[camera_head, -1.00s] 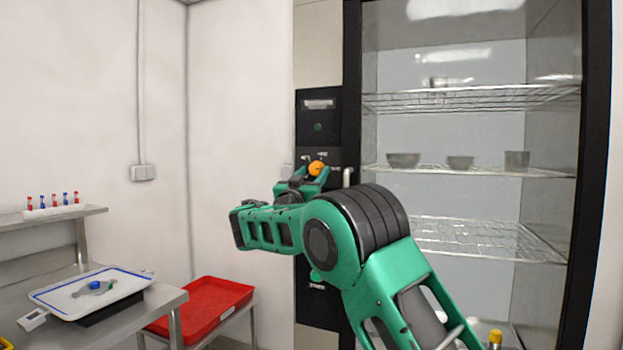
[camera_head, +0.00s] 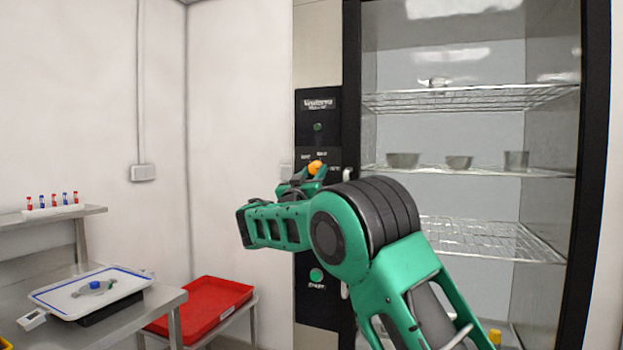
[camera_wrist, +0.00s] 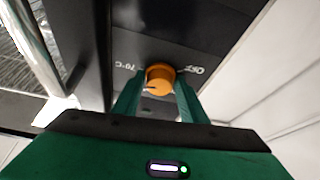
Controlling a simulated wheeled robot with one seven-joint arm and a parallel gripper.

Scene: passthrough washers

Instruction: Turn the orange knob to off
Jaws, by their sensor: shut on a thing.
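The orange knob (camera_head: 315,167) sits on the black control panel (camera_head: 318,107) at the left of the glass-fronted cabinet. In the wrist view the knob (camera_wrist: 159,79) is between the two green fingers of my gripper (camera_wrist: 158,92), which is shut on it. A dark mark on the knob's face points to the left, toward the "70°C" label side. The "OFF" label (camera_wrist: 197,71) is on the panel at the right of the knob. In the head view my gripper (camera_head: 308,174) hides part of the knob's lower edge.
A green button (camera_head: 317,275) is lower on the panel. A handle and the cabinet frame run close beside the panel. Wire shelves with several metal bowls (camera_head: 403,160) are at the right. A red tray (camera_head: 205,305) and a scale (camera_head: 92,291) stand on tables at the left.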

